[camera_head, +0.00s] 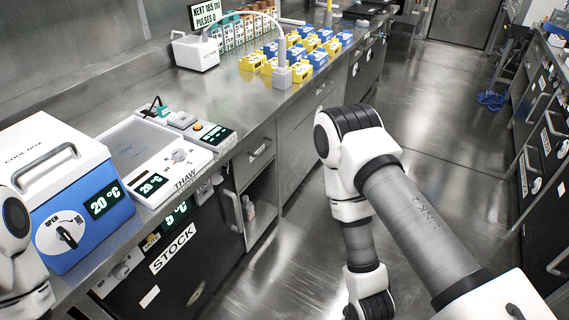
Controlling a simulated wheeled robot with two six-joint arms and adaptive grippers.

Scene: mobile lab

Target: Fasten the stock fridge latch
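The stock fridge (195,272) is a dark-fronted unit under the steel counter, at the lower left of the head view. It carries a white STOCK label (172,249) and a lit green temperature display (177,213). A pale upright handle (234,211) shows at its right side. Small pale fittings (207,187) sit near its top right edge; I cannot tell which part is the latch or how it is set. Links of my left arm show at the left edge and of my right arm on the right. Neither gripper is in the picture.
On the counter stand a blue and white cool box (72,195), a thaw station (150,150), a white device with a screen (195,50) and several yellow and blue blocks (300,50). Dark drawers (545,140) line the right.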

